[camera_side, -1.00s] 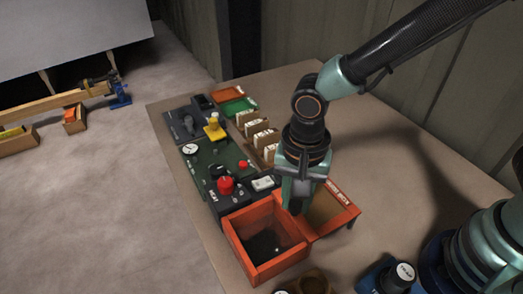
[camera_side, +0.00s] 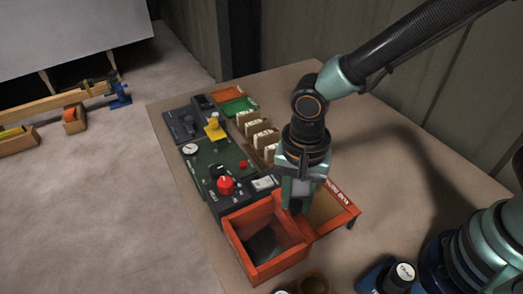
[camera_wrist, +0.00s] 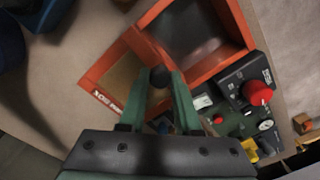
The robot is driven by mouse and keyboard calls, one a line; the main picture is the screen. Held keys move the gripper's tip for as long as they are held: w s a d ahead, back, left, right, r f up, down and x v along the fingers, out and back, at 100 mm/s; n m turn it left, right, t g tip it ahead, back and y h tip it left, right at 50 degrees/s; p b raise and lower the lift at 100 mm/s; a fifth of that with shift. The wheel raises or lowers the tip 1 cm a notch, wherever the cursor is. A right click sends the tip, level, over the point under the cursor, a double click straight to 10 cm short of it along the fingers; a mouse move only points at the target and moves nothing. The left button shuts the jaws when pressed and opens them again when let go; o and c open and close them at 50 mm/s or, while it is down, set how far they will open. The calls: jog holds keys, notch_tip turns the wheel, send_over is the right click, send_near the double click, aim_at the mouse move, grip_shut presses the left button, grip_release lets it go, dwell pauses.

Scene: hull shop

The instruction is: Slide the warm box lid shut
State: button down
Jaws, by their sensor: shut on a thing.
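The warm box (camera_side: 283,269) is an orange, open-topped box at the table's front edge in the side view. It also shows in the wrist view (camera_wrist: 222,69). A tan panel in an orange frame (camera_side: 343,197), with white lettering, adjoins its right side. It lies at lower left of the box in the wrist view (camera_wrist: 118,73). My gripper (camera_side: 296,209) is over the border between box and panel, its fingers pointing down. In the wrist view, my gripper (camera_wrist: 160,82) is closed around a small dark knob (camera_wrist: 159,73). A grey surface shows within the box opening; I cannot tell whether it is the lid.
A control panel with a red knob (camera_side: 226,183) and a yellow part (camera_side: 214,130) stands close behind the box. Several upright cards (camera_side: 262,138) are beside it. A brown round cup (camera_side: 314,283) and a blue-based item (camera_side: 391,277) are in front. The table's right side is clear.

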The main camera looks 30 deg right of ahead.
dwell(0.3)
jog(key=a, duration=1.2)
jog(key=shift+a+r, duration=0.1)
jog(key=c, duration=0.6)
grip_release()
notch_tip(320, 180, up, 12)
